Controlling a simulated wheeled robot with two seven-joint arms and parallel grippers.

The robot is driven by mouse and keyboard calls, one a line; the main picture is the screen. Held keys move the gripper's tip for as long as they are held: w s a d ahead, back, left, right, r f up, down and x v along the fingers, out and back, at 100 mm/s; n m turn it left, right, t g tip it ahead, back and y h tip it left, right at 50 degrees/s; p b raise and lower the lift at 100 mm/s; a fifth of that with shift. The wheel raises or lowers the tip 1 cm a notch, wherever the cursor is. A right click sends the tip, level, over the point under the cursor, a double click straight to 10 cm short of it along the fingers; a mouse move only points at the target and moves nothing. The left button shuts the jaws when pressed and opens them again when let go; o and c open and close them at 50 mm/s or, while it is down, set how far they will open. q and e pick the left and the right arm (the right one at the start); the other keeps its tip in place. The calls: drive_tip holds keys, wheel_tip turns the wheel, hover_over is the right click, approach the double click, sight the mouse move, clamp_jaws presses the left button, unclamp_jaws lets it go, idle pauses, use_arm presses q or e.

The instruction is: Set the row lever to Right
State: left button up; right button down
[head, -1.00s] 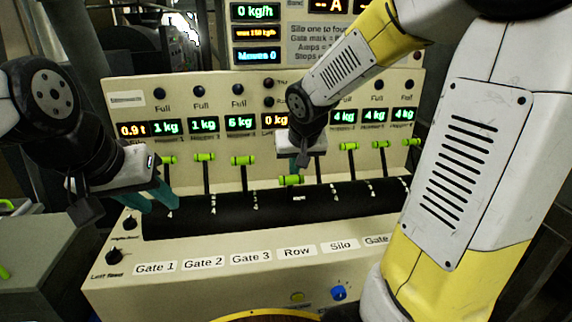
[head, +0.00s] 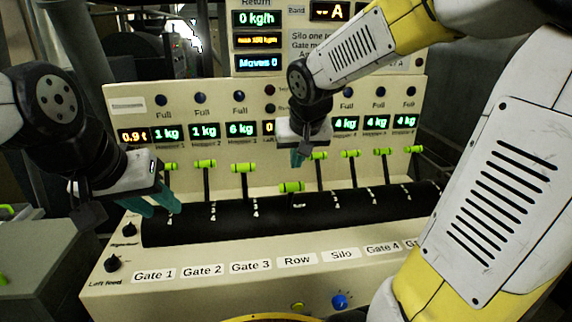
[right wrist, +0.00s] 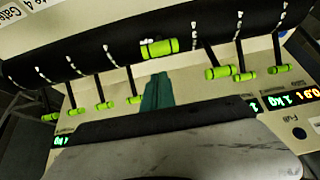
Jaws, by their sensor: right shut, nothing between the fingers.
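The row lever (head: 291,187) has a bright green bar handle above the "Row" label (head: 297,261). Its handle sits lower and nearer than the neighbouring ones. It also shows in the right wrist view (right wrist: 159,48), just beyond the fingertips. My right gripper (head: 298,160) is shut and empty, above and behind the row handle, with a small gap in the picture. Its teal fingers show together in the right wrist view (right wrist: 154,92). My left gripper (head: 162,204) has its teal fingers apart and empty, in front of the Gate 1 lever (head: 169,166).
Levers for Gate 2 (head: 205,163) and Gate 3 (head: 244,167) stand to the left of the row lever. The silo lever (head: 319,156) stands close to its right, with several more beyond. A display panel (head: 200,160) rises behind. My right forearm covers the console's right end.

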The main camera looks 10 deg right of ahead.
drive_tip(key=s+r, duration=0.1)
drive_tip(key=s, duration=0.1)
drive_tip(key=s+r, duration=0.1)
drive_tip(key=s, duration=0.1)
drive_tip(key=shift+s+r, duration=0.2)
drive_tip(key=shift+d, duration=0.1)
drive_tip(key=s+y, duration=0.2)
drive_tip(key=s, duration=1)
drive_tip(key=shift+d+f+n, duration=0.3)
drive_tip(key=shift+d+f, duration=0.05)
drive_tip(key=shift+d, duration=0.1)
